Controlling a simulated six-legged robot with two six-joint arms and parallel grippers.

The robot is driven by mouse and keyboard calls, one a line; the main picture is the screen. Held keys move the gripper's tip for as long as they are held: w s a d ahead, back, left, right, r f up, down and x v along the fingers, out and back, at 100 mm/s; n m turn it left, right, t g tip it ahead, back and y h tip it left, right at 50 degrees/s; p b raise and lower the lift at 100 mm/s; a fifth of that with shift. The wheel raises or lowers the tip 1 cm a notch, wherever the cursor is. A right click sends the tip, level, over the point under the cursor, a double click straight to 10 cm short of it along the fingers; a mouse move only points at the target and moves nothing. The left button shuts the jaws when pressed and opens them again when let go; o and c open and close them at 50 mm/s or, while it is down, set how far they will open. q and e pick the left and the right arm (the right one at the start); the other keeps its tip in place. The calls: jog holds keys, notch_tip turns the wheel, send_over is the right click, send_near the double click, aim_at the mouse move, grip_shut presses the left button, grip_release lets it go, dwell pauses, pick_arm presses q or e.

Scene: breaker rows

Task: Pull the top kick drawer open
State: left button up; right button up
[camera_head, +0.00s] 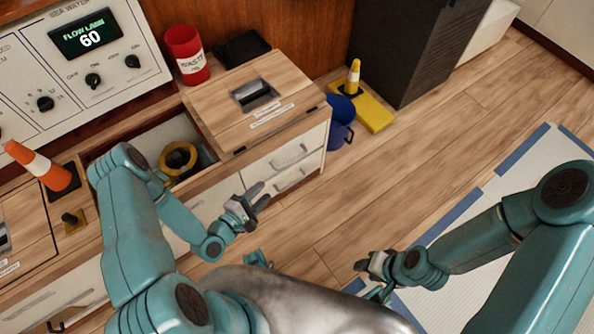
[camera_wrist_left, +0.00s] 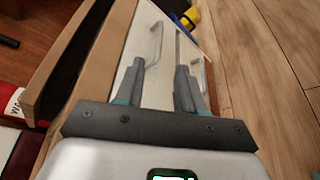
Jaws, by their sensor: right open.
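The low wooden cabinet has two white drawer fronts on its face, one above the other. The top kick drawer (camera_head: 285,150) has a metal bar handle (camera_head: 291,158) and looks shut. The lower drawer has its own bar handle (camera_head: 292,179). My left gripper (camera_head: 262,195) is open and empty in front of the drawers, apart from the handles. In the left wrist view, its fingers (camera_wrist_left: 158,82) are spread, with the top drawer's handle (camera_wrist_left: 153,46) ahead. My right gripper (camera_head: 366,278) is open and empty over the floor, away from the cabinet.
A red can (camera_head: 186,54) stands behind the cabinet top (camera_head: 220,110). An open compartment with a yellow roll (camera_head: 178,160) lies to the left. A blue bucket (camera_head: 338,134) and a yellow base with a cone (camera_head: 372,112) stand beyond the drawers. Floor in front is clear.

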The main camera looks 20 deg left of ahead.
aim_at(290, 163)
pick_arm(q)
jog(key=b+x, duration=0.1)
jog(key=x, duration=0.4)
jog(key=b+x, duration=0.1)
jog(key=x, duration=0.4)
jog(key=b+x, duration=0.2)
jog(key=x, duration=0.4)
jog(key=shift+a+f, duration=0.2)
jog(key=shift+f, duration=0.1)
grip_shut()
